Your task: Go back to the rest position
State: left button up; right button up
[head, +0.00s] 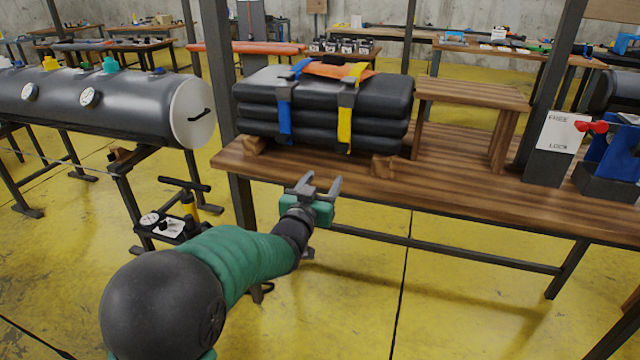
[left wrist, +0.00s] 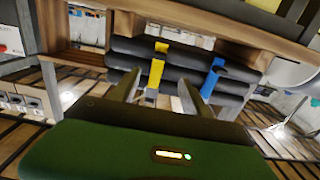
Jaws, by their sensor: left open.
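My left gripper (head: 318,184) is open and empty in the head view, in front of the front edge of the wooden table (head: 470,196). Its two fingers point toward a strapped stack of black rolled bundles (head: 330,105) on that table, apart from it. The left wrist view shows the two open fingers (left wrist: 160,90) with nothing between them, and the stack (left wrist: 185,68) beyond, with a yellow strap (left wrist: 156,72) and a blue strap (left wrist: 212,78). My right gripper is not in either view.
A grey cylinder (head: 110,100) with gauges lies on a stand at left. A pump (head: 187,205) stands on the yellow floor below it. A small wooden bench (head: 470,93), a FREE/LOCK sign (head: 557,135) and a blue device (head: 615,155) are on the table. Floor in front is clear.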

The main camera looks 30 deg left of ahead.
pick_arm(q)
jog(key=shift+a, duration=0.1)
jog(key=s+d+f+g+h, duration=0.1)
jog(key=s+d+f+g, duration=0.25)
jog(key=f, duration=0.25)
jog(key=s+d+f+m+g+h, duration=0.1)
jog(key=s+d+f+g, duration=0.15)
jog(key=s+f, duration=0.2)
jog(key=s+d+f+g+h, duration=0.1)
jog(key=s+d+f+g, duration=0.15)
jog(key=f, duration=0.45)
jog(key=s+d+f+m+g, duration=0.1)
jog(key=s+d+f+g, duration=0.25)
jog(key=s, duration=0.45)
jog(key=s+d+f+g, duration=0.25)
jog(key=s+f, duration=0.25)
jog(key=s, duration=0.3)
jog(key=w+p+v, duration=0.3)
jog(key=p+v, duration=1.1)
jog(key=p, duration=0.1)
jog(key=w+a+r+p+v, duration=0.1)
jog(key=w+p+v, duration=0.1)
jog(key=p+v, duration=1.3)
jog(key=shift+w+r+h+p, duration=0.3)
jog(key=shift+r+h, duration=0.1)
jog(key=shift+r, duration=0.2)
